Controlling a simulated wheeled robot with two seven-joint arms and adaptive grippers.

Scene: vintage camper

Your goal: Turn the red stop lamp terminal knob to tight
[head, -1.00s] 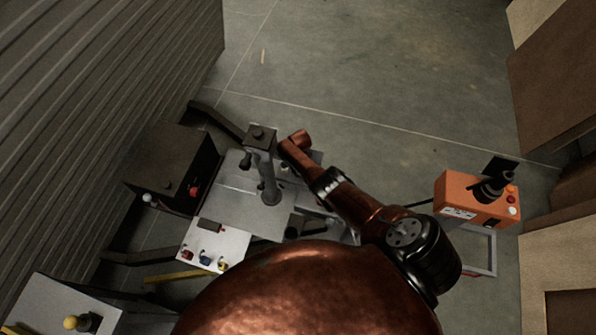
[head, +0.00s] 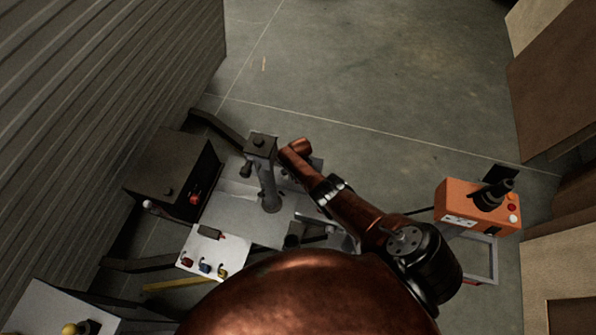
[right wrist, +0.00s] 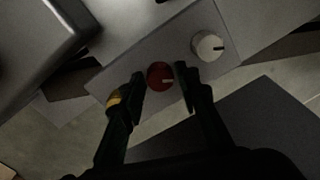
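The red knob (right wrist: 160,76) sits on a grey panel (right wrist: 176,59) in the right wrist view, with a pale pointer mark toward the right. My right gripper (right wrist: 160,78) is open, with one dark finger on either side of the red knob in the picture. I cannot tell whether the fingers touch it. A white knob (right wrist: 207,45) with a dark mark sits up and right of it. A yellow knob (right wrist: 114,98) is partly hidden behind the left finger. In the head view my copper right arm reaches over the bench; its gripper is hidden. My left gripper is not in view.
A white panel (head: 215,244) with red, blue and yellow knobs is left of my arm. A dark box (head: 172,170) with a red part stands by the corrugated wall. A grey post (head: 268,185) rises near my arm. An orange control box (head: 466,205) stands right. Floor beyond is clear.

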